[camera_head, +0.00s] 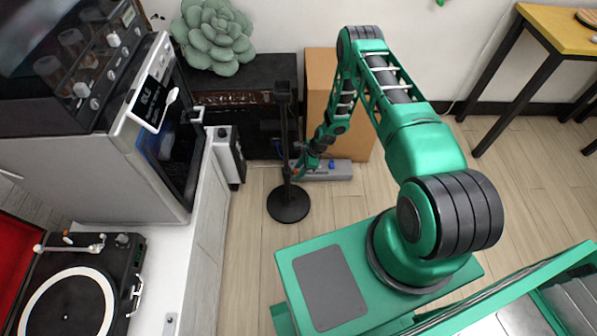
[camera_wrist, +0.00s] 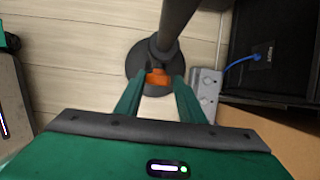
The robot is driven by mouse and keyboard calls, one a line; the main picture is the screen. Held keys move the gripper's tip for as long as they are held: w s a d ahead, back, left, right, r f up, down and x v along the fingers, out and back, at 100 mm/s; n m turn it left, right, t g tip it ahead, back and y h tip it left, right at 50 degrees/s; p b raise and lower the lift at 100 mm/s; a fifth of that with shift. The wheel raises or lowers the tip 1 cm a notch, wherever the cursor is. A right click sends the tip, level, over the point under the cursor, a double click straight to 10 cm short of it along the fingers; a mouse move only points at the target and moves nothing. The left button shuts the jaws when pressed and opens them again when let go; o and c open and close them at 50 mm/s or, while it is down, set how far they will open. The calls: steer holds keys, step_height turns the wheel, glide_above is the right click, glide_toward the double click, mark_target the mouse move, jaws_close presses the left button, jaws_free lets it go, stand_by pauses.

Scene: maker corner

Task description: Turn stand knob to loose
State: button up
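The black stand (camera_head: 288,204) is upright on the floor, with a round base and a thin pole. In the wrist view its pole (camera_wrist: 178,25) runs up from the base. The orange knob (camera_wrist: 158,77) is on the pole's side facing my gripper. My gripper (camera_wrist: 157,82) has its two green fingers apart, one on each side of the knob. Small gaps seem to show between fingers and knob; contact is not clear. In the head view my gripper (camera_head: 299,169) is low beside the pole, and the knob is too small to make out clearly.
A cardboard box (camera_head: 320,75) and a grey power strip (camera_head: 328,171) are behind my gripper. A black cabinet (camera_head: 245,75) is behind the stand. A white counter (camera_head: 175,240) with a turntable (camera_head: 70,300) is at left. Open wooden floor (camera_head: 505,180) lies at right.

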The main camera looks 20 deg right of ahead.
steer(key=shift+o, duration=0.9)
steer(key=v, duration=1)
steer(key=shift+d+r, duration=0.15)
steer(key=shift+r, duration=0.2)
